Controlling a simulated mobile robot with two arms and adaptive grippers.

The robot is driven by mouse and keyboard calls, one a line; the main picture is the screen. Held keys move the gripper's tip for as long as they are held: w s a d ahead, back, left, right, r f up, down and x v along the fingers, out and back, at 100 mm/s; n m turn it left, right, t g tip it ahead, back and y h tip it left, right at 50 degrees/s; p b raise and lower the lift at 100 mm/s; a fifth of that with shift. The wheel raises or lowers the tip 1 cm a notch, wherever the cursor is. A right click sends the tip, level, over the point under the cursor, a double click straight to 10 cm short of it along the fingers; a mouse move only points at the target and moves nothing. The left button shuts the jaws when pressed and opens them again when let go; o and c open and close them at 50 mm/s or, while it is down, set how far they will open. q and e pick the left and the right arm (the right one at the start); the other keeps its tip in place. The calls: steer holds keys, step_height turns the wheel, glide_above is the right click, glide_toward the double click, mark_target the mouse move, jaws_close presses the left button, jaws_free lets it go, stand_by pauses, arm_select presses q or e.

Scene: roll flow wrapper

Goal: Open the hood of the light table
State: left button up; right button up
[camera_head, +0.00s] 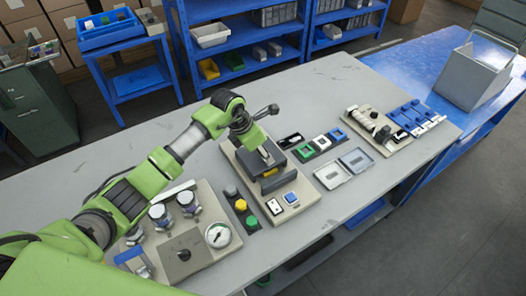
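My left arm reaches in from the left, and its gripper (266,157) is at a dark grey box-like part (273,183) on a beige base (300,205) in mid-table. The fingers are small and partly hidden by the wrist, so I cannot tell whether they are open or touch the part. No label names the light table; this beige unit with the dark part may be it, but I cannot be sure. The base also carries a white switch (274,207) and a blue button (291,198). My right gripper does not show.
A panel with gauges (217,235) and a knob stands at front left, beside a strip of coloured buttons (241,205). A two-leaf flat case (333,175), coloured blocks (304,151) and a beige fixture (372,130) lie to the right. A grey bin (470,80) stands farther right.

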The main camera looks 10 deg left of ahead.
arm_select(q)
jaws_close()
steer(key=shift+w+a+f+b, duration=0.1)
steer(key=shift+w+a+b, duration=0.15)
steer(key=shift+b, duration=0.15)
steer(key=w+a+b, duration=0.4)
steer(key=b, duration=0.1)
steer(key=shift+w+a+f+b, duration=0.15)
steer(key=shift+w+a+b, duration=0.25)
steer(key=shift+w+a+r+b, duration=0.2)
steer(key=shift+w+a+b, duration=0.1)
steer(key=shift+r, duration=0.1)
jaws_free()
